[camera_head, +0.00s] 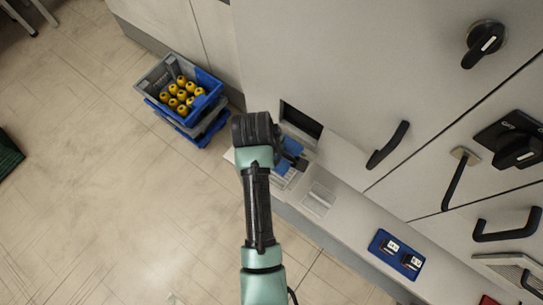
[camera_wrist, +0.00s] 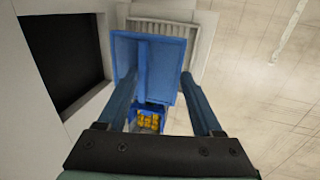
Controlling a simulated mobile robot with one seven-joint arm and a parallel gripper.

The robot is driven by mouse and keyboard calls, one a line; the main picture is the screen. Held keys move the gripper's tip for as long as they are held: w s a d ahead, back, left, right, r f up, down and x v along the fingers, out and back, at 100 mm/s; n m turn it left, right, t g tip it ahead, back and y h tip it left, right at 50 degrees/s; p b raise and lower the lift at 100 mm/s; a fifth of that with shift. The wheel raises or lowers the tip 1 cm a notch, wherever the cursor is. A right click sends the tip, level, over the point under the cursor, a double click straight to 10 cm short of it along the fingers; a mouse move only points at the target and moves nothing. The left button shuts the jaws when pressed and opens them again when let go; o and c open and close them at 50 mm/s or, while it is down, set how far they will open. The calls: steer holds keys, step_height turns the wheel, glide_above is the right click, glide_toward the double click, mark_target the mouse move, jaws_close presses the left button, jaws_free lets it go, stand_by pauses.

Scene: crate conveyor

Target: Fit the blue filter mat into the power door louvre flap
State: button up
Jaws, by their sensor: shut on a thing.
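The blue filter mat (camera_wrist: 165,70) is a flat square with a raised rib down its middle. In the head view the mat (camera_head: 284,163) is mostly hidden by my gripper (camera_head: 288,152). The opening (camera_head: 301,121) is a dark rectangle in the cabinet door; in the wrist view it (camera_wrist: 62,60) lies left of the mat, apart from it. A pale slatted louvre flap (camera_wrist: 156,27) shows behind the mat, partly covered by it; whether they touch is unclear.
A grey and blue crate (camera_head: 160,80) with yellow-topped items stands on stacked crates on the floor at left. A ledge below the doors holds a slatted pale piece (camera_head: 319,199) and a blue tray (camera_head: 396,255) with dark parts. Door handles (camera_head: 388,145) stick out at right.

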steer(key=shift+s+a+x, duration=0.1)
steer(key=shift+s+x, duration=0.05)
steer(key=shift+x, duration=0.7)
steer(key=shift+s+a+x, duration=0.15)
steer(key=shift+s+x, duration=0.05)
steer(key=shift+x, duration=0.7)
steer(key=shift+f, duration=0.15)
steer(key=shift+f, duration=0.5)
steer(key=o, duration=1.4)
steer(key=shift+f, duration=0.1)
steer(key=shift+c, duration=0.2)
steer(key=shift+s, duration=0.1)
steer(key=shift+s+a+f, duration=0.1)
steer(key=shift+f, duration=0.05)
steer(key=v, duration=1.3)
steer(key=shift+w+r, duration=0.3)
steer(key=shift+r, duration=0.05)
